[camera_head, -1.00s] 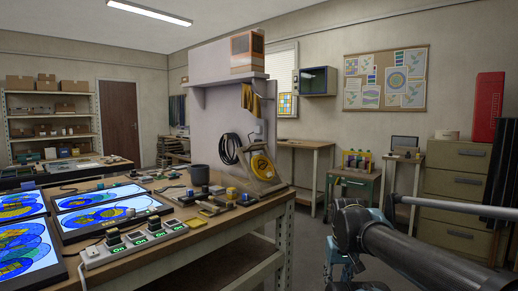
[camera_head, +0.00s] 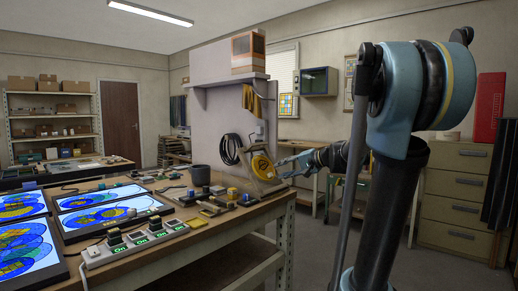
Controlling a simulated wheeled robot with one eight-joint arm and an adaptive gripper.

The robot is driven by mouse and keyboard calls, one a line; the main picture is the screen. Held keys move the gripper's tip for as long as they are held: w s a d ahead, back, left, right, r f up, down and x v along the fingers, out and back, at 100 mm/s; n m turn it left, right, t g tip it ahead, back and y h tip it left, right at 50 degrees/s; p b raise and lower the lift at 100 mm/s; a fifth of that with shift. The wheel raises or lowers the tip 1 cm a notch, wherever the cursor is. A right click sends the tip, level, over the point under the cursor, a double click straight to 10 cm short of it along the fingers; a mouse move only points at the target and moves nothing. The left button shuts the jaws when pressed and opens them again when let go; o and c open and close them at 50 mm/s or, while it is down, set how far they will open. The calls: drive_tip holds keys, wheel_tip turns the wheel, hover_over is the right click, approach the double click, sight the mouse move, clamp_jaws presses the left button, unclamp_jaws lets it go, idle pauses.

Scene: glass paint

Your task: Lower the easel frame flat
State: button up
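The easel frame (camera_head: 270,181) stands tilted up at the far right end of the workbench. It is a small light wooden frame with a round yellow piece (camera_head: 261,167) leaning on it. My gripper (camera_head: 284,168) is just right of the easel frame, pointing left toward it at about the height of the yellow piece. It is small in the picture, and I cannot tell whether its fingers are open or touch the frame. My arm covers much of the right side of the view.
The workbench (camera_head: 215,228) holds lit panels with blue and yellow glass designs (camera_head: 105,205), a power strip (camera_head: 134,244), a dark cup (camera_head: 200,175) and several small jars and tools. A shelf panel with a hanging coiled cable (camera_head: 231,149) stands behind the easel frame.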

drive_tip(key=w+d+r+m+t+y, duration=0.2)
drive_tip(key=w+r+m+t, duration=0.1)
drive_tip(key=w+r, duration=0.65)
drive_tip(key=x, duration=1.2)
drive_tip(key=f+x, duration=0.1)
drive_tip(key=x, duration=0.5)
drive_tip(key=shift+w+f, duration=0.1)
drive_tip(key=shift+w, duration=0.15)
drive_tip(key=shift+d, duration=0.1)
clamp_jaws()
